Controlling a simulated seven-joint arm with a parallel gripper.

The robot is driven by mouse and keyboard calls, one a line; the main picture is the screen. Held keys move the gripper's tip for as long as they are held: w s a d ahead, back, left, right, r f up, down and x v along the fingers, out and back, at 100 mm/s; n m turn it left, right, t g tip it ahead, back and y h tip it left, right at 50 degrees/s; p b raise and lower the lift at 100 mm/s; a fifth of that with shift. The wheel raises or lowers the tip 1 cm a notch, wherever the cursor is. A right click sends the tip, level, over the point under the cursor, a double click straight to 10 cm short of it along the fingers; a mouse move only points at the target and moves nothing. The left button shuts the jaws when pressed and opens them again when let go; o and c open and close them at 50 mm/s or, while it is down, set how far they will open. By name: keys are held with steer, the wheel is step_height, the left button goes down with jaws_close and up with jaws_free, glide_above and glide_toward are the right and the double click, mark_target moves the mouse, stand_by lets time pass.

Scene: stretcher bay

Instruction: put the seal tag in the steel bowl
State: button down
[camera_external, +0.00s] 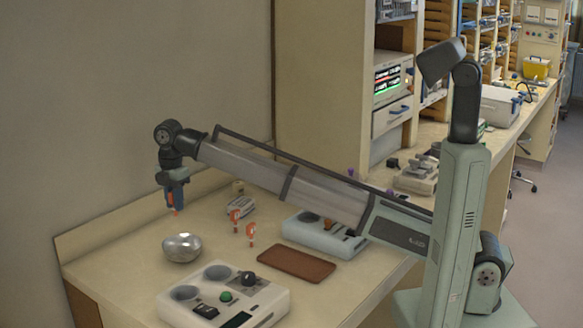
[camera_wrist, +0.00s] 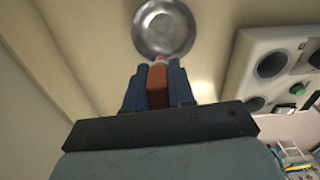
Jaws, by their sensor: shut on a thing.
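My gripper (camera_external: 174,203) is shut on an orange-red seal tag (camera_external: 175,211) and points down above the table. In the wrist view the tag (camera_wrist: 157,88) sits between the two blue fingers (camera_wrist: 158,82), with most of its sides hidden by them. The shiny steel bowl (camera_external: 182,247) stands on the table below the gripper, apart from it. In the wrist view the bowl (camera_wrist: 163,30) is just beyond the fingertips and looks empty.
Two small orange-and-white pieces (camera_external: 250,233) stand right of the bowl. A white control box (camera_external: 232,309) is in front, a brown flat pad (camera_external: 296,264) and a pale blue-grey device (camera_external: 318,236) to the right. The wall edge runs behind.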

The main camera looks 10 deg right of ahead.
steer(key=shift+s+d+f, duration=0.1)
steer(key=shift+s+d, duration=0.05)
steer(key=shift+d, duration=0.25)
steer(key=shift+f+m, duration=0.15)
steer(key=shift+m, duration=0.25)
steer(key=shift+f, duration=5.3)
steer(key=c, duration=0.9)
jaws_free()
steer(key=shift+r, duration=3.5)
